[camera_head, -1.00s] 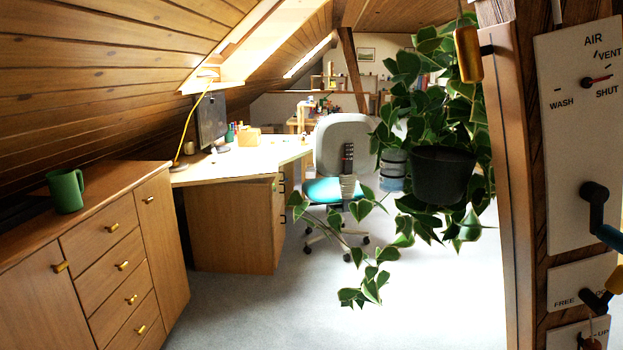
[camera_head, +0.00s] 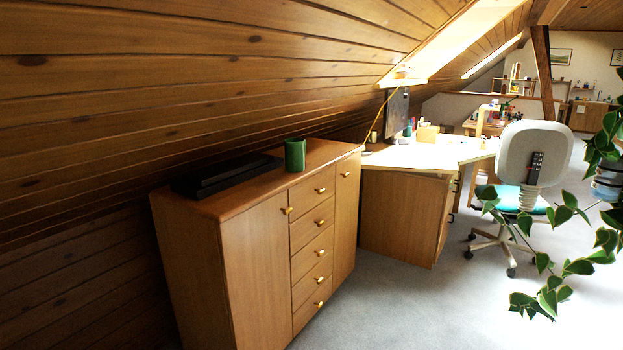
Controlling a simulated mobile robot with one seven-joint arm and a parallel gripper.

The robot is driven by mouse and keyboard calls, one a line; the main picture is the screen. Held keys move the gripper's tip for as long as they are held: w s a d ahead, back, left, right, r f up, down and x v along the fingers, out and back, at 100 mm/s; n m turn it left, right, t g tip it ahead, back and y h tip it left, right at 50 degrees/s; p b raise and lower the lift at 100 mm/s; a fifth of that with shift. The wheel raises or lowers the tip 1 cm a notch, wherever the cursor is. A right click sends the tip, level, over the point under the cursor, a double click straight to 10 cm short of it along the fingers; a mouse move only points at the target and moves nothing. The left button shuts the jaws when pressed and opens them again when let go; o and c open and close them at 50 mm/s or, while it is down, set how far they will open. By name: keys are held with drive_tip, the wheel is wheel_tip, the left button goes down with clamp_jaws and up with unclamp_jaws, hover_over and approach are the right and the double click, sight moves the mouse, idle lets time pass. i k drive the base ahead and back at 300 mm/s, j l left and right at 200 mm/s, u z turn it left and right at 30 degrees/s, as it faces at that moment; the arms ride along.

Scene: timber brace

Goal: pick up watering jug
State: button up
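A green jug or mug (camera_head: 295,154) stands upright on top of the wooden cabinet (camera_head: 245,192), near its back middle. It is the only jug-like thing in view, and I cannot tell for sure that it is the watering jug. Its handle does not show clearly from this angle. My gripper is not in view.
A flat black box (camera_head: 226,174) lies on the cabinet left of the green jug. The sloping wood ceiling (camera_head: 200,80) comes down low behind the cabinet. A desk (camera_head: 420,154), an office chair (camera_head: 535,160) and trailing plant leaves (camera_head: 560,275) are to the right. Grey carpet (camera_head: 400,310) is clear in front.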

sight(295, 148)
drive_tip(key=i+u, duration=0.1)
drive_tip(key=u, duration=1.55)
drive_tip(key=i+l, duration=0.1)
drive_tip(key=l, duration=0.4)
drive_tip(key=i+l+u, duration=0.1)
drive_tip(key=l, duration=0.45)
drive_tip(key=i+l, duration=0.1)
drive_tip(key=l, duration=0.4)
drive_tip(key=i+l+u, duration=0.15)
drive_tip(key=l, duration=0.4)
drive_tip(key=i+l, duration=0.1)
drive_tip(key=l, duration=1.15)
drive_tip(key=i+l, duration=0.15)
drive_tip(key=l, duration=1.1)
drive_tip(key=i+l, duration=0.15)
drive_tip(key=l, duration=0.45)
